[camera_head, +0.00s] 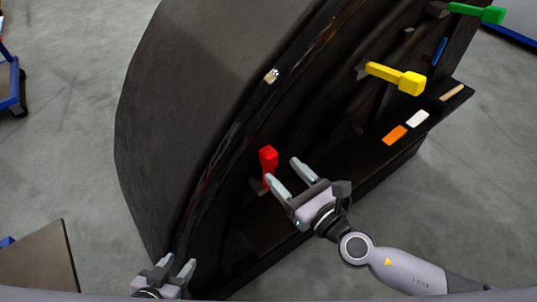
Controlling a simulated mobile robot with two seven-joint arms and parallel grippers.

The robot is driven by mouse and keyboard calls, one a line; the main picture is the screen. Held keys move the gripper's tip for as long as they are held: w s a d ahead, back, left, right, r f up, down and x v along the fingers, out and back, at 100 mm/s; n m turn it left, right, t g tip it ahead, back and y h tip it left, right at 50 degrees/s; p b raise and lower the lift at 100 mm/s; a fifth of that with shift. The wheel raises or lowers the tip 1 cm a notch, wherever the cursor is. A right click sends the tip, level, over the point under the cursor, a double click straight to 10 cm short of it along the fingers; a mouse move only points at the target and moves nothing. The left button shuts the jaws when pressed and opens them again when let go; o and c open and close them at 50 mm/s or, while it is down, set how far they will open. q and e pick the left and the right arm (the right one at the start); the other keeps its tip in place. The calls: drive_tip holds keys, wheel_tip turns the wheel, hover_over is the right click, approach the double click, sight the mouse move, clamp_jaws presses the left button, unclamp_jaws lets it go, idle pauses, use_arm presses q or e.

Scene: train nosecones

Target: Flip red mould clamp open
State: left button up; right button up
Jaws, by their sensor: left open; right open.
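The red mould clamp (268,161) is a short red handle on the side of the large dark mould (190,100), left of the picture's middle. It stands roughly upright, its lower end near a small grey bracket. My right gripper (287,174) is open, with its two fingers pointing up and left towards the red clamp. The left finger's tip is close to the clamp's lower part; I cannot tell whether they touch. My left gripper (172,264) is open and empty at the bottom left, beside the mould's lower edge.
A yellow clamp (397,78) and a green clamp (477,12) stick out further up the mould. Orange (395,134) and white (418,118) pieces lie on the dark ledge. A brown board (38,262) is at the lower left. Grey floor is clear at right.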

sight(273, 162)
drive_tip(key=shift+x, duration=3.3)
clamp_jaws()
